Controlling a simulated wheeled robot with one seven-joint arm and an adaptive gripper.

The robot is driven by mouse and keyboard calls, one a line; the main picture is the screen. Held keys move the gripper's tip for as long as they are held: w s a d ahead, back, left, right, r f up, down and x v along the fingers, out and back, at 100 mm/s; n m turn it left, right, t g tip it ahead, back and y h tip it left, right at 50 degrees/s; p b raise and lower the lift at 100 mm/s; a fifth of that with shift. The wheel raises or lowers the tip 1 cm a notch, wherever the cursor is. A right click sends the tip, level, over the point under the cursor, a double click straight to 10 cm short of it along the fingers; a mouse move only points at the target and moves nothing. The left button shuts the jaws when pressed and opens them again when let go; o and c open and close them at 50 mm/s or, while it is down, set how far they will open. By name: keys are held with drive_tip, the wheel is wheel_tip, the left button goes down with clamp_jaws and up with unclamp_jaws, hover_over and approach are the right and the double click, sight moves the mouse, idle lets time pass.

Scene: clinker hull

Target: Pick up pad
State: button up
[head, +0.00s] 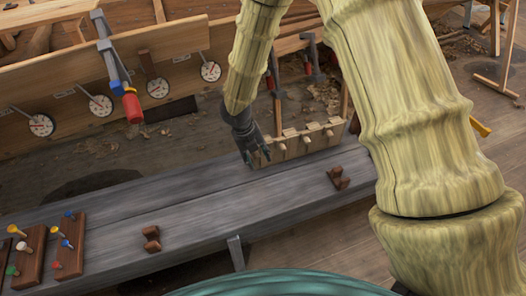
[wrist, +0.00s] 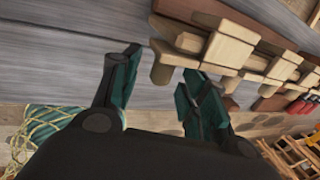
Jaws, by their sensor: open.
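My gripper (head: 254,158) is open and empty at the left end of a pale wooden rack (head: 312,143) on the grey plank bench. In the wrist view, my gripper (wrist: 162,82) has its two dark green fingers apart. The end of a pale wooden block (wrist: 163,68) shows between and just beyond the fingertips; I cannot tell whether they touch. More pale blocks (wrist: 230,50) sit in a row on the rack. I cannot tell for certain which piece is the pad. My arm hides part of the bench in the head view.
Two brown notched blocks (head: 152,238) (head: 338,178) rest on the grey bench (head: 200,205). Brown boards with coloured pegs (head: 70,246) lie at its left end. A clamp with a red handle (head: 132,106) and several dials (head: 101,105) are on the hull planks behind.

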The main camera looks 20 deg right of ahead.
drive_tip(key=shift+d+f, duration=0.15)
drive_tip(key=shift+f, duration=0.45)
clamp_jaws()
drive_tip(key=shift+r, duration=0.1)
